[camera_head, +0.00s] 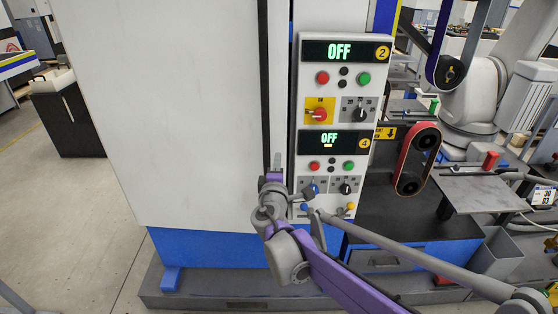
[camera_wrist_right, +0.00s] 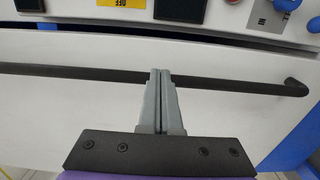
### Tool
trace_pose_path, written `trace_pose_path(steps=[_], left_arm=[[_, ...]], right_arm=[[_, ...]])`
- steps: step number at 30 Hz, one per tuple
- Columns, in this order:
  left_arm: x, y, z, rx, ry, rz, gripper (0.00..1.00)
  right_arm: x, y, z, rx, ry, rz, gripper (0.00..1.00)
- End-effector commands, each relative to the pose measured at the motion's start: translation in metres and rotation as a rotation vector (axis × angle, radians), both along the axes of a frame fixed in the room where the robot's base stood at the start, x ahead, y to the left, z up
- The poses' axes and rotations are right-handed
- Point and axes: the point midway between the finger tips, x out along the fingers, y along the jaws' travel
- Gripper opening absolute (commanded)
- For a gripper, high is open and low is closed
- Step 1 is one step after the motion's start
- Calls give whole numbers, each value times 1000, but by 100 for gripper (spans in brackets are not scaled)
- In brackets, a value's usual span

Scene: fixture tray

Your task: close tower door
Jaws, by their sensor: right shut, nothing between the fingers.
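The tower door (camera_head: 170,110) is a large white panel at centre left in the head view. A long black bar handle (camera_head: 264,90) runs upright near its right edge. In the right wrist view the white door (camera_wrist_right: 60,105) fills most of the picture, with the black handle (camera_wrist_right: 235,84) crossing it. My right gripper (camera_head: 277,165) is at the lower part of the handle. In the wrist view its grey fingers (camera_wrist_right: 160,75) are together and overlap the bar, holding nothing; contact is unclear. My left gripper is not in view.
A control panel (camera_head: 337,145) with two OFF displays, buttons and knobs stands right beside the door edge, close to my right gripper. A red-and-black belt sander (camera_head: 416,160) and dark bench (camera_head: 400,217) are further right. Open floor (camera_head: 60,200) lies left.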

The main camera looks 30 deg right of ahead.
Motion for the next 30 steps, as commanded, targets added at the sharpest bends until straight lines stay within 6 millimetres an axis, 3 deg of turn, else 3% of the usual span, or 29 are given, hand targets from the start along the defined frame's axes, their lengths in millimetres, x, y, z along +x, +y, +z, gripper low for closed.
trace_pose_path(steps=[9, 15, 30], left_arm=[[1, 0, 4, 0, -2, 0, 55], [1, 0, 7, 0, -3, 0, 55], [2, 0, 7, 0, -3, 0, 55]], right_arm=[[57, -41, 0, -1, 1, -2, 0], [80, -58, 0, 0, 0, -1, 0], [90, -63, 0, 0, 0, 1, 0]])
